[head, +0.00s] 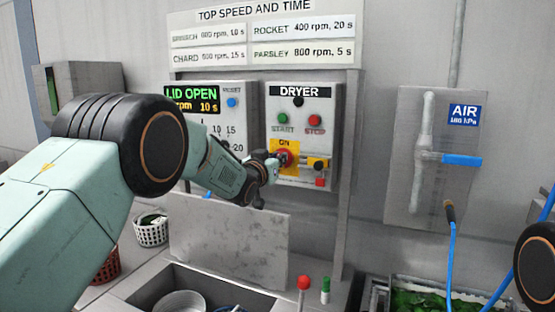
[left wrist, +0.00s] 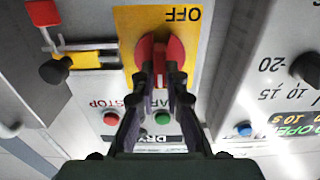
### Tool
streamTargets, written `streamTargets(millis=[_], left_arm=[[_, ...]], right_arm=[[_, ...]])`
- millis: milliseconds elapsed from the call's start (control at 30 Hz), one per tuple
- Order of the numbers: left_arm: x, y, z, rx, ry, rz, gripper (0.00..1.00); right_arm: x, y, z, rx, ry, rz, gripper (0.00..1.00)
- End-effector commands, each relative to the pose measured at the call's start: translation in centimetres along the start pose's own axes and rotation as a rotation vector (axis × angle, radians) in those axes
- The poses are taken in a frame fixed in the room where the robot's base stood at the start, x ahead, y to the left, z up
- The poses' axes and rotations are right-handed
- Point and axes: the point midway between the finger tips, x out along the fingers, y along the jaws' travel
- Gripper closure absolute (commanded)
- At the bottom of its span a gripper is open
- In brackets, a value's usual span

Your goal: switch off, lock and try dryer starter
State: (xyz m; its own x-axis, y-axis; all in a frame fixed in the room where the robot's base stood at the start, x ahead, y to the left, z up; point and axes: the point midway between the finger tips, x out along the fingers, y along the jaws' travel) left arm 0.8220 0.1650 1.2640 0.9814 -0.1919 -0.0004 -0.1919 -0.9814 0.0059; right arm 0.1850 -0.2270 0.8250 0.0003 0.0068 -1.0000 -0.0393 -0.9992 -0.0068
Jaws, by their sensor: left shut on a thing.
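The dryer starter (head: 327,117) is a grey wall box with a black button, a green START button (head: 283,118) and a red STOP button (head: 314,120). Its red rotary handle (left wrist: 176,49) sits on a yellow plate (left wrist: 190,60) marked ON and OFF. My left gripper (head: 274,162) is shut on the handle; the left wrist view, upside down, shows a finger on each side (left wrist: 165,82). My right gripper is out of view.
Left of the starter is a control box with a "LID OPEN" display (head: 191,99). An air panel with a blue lever (head: 462,160) is at right. Below are a grey splash panel (head: 230,240), a sink, and red (head: 304,283) and green (head: 325,284) topped upright items.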

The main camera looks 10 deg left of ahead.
Motion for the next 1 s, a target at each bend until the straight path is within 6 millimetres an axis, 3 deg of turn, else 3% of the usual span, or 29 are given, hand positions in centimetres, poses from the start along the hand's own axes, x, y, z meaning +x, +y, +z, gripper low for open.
streamTargets(millis=[367, 1000], left_arm=[[0.0, -0.2, -0.1, -0.17, 0.001, 0.0, 1.0], [0.0, -0.8, 0.1, -0.769, 0.002, 0.0, 1.0]], right_arm=[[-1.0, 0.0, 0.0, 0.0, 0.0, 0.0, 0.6], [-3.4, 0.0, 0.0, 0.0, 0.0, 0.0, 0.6]])
